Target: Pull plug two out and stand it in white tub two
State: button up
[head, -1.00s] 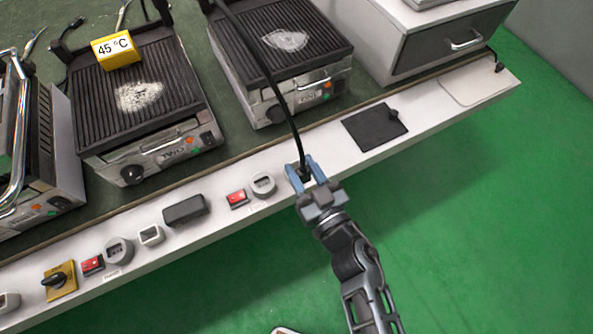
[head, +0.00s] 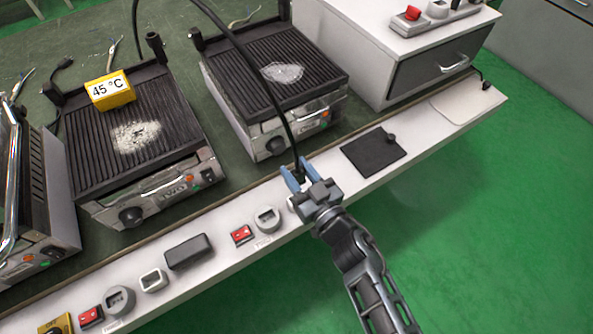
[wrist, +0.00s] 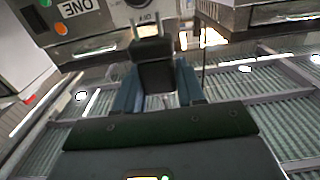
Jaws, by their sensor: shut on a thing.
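My gripper (head: 297,178) is over the white front strip, right of the round grey socket, its blue fingers shut on a dark plug. The plug (wrist: 155,70) shows between the fingers in the wrist view, with thin metal prongs at its far end. A black cable (head: 270,85) runs from it up and back over the right grill. The round socket (head: 267,220) is empty. A small square white tub (head: 152,281) stands farther left on the strip. My gripper hides the strip beneath it, so I cannot tell whether a tub is there or whether the plug touches anything.
Red switches (head: 242,234), a black box (head: 189,252) and a black pad with a knob (head: 374,152) sit along the strip (head: 225,265). Green floor (head: 480,220) lies open in front.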

jog(key=shift+d+f+b, duration=0.1)
jog(key=shift+f+b, duration=2.3)
jog(key=shift+f, duration=0.5)
jog(key=shift+f+b, duration=1.55)
jog(key=shift+f, duration=0.85)
jog(key=o, duration=1.1)
jog(key=shift+o, duration=0.2)
jog(key=p+v, duration=0.1)
jog(key=v, duration=0.6)
jog(key=shift+s+d, duration=0.2)
jog(key=shift+s, duration=0.1)
